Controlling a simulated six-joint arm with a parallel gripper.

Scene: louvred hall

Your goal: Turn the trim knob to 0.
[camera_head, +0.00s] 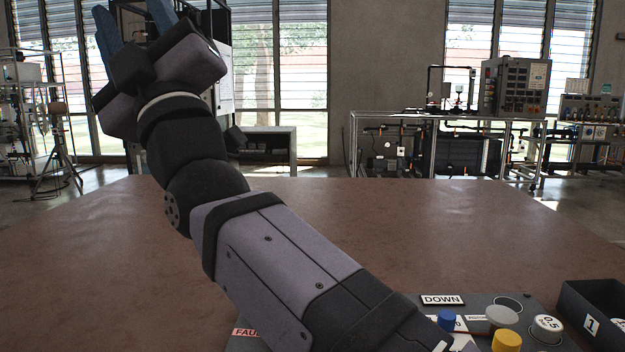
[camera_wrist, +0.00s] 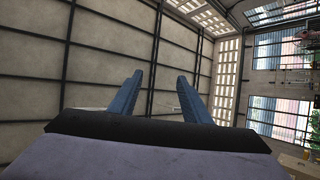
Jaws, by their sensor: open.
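My gripper (camera_head: 128,10) is raised high at the upper left of the head view, far from the table's near edge. Its two blue fingers are apart with nothing between them; they also show in the wrist view (camera_wrist: 158,82), against the wall and ceiling. A dark control panel (camera_head: 474,300) lies at the bottom right of the head view, partly hidden by my arm. It bears a blue knob (camera_head: 447,319) and a yellow knob (camera_head: 506,341). I cannot tell which control is the trim knob, nor read its setting.
A "DOWN" label (camera_head: 442,299) and a part-hidden red label (camera_head: 246,333) are on the panel. A white disc marked 0.5 (camera_head: 546,327) sits near the panel's right edge. A black bin marked 1 (camera_head: 590,300) stands right of it. The brown table (camera_head: 440,225) is otherwise clear.

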